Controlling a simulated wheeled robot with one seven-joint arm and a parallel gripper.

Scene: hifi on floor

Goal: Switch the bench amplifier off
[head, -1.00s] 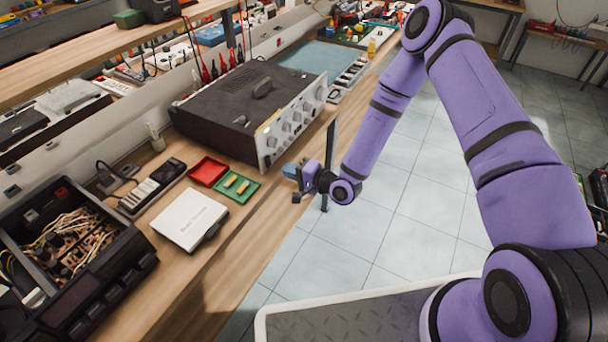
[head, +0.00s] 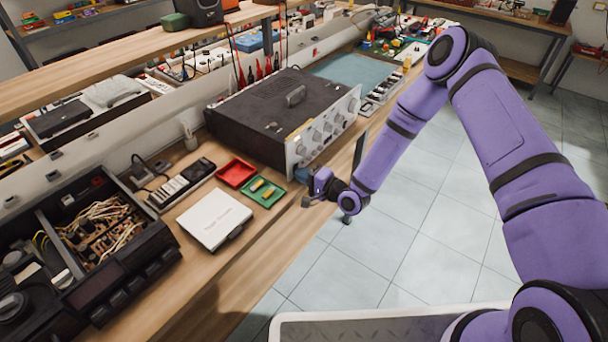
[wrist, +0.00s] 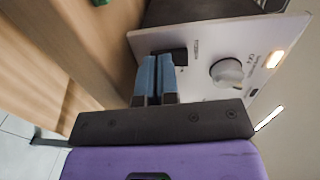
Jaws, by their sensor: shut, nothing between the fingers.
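The bench amplifier (head: 265,112) is a black box with a silver front panel and a row of knobs, standing on the wooden bench. In the wrist view its panel (wrist: 212,85) shows a round knob (wrist: 227,73), a lit amber lamp (wrist: 273,59) and a black switch (wrist: 180,56). My gripper (head: 312,178) is at the near lower end of the panel. In the wrist view its blue fingers (wrist: 157,62) are shut with nothing between them, right beside the switch. They partly cover it, and I cannot tell whether they touch it.
A red tray (head: 236,172) and a green tray (head: 262,193) with yellow pieces lie close to the amplifier's near end. A white box (head: 213,218), a power strip (head: 180,185) and an open black device (head: 95,240) are nearer. The tiled floor right of the bench is clear.

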